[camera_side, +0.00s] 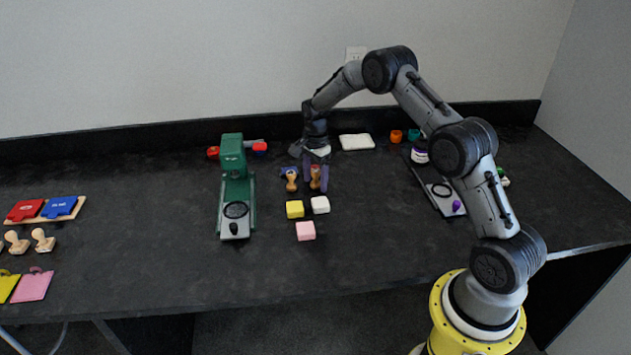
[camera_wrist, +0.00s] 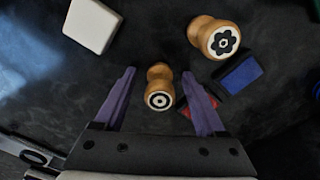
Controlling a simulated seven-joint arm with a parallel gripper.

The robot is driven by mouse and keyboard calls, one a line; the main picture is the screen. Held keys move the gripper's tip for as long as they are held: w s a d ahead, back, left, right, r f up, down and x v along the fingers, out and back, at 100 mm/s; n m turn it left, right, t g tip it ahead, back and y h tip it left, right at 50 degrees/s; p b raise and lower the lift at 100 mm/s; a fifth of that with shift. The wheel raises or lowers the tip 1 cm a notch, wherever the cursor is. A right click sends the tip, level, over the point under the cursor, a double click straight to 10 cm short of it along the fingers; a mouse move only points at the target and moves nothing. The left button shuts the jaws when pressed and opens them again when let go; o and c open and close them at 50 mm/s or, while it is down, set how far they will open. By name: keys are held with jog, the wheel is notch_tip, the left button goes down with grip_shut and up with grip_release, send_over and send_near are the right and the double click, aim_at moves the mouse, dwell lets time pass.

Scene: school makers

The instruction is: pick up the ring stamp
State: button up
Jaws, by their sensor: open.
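The ring stamp (camera_wrist: 160,86) is a wooden stamp with a black ring on its pale end face. In the wrist view it sits between the two purple fingers of my gripper (camera_wrist: 158,74), with a gap on each side. My gripper (camera_side: 316,186) is open and low over the table in the side view, with its fingers around the ring stamp (camera_side: 315,179). A second wooden stamp with a flower face (camera_wrist: 218,39) stands beside it, outside the fingers; it also shows in the side view (camera_side: 291,181).
Blue (camera_wrist: 241,75) and red (camera_wrist: 186,112) ink pads lie beside the right finger. A white block (camera_wrist: 91,24), yellow block (camera_side: 295,209) and pink block (camera_side: 305,231) lie nearer the front.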

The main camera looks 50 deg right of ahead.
grip_shut()
jog(key=shift+r, duration=0.15)
dwell(0.4)
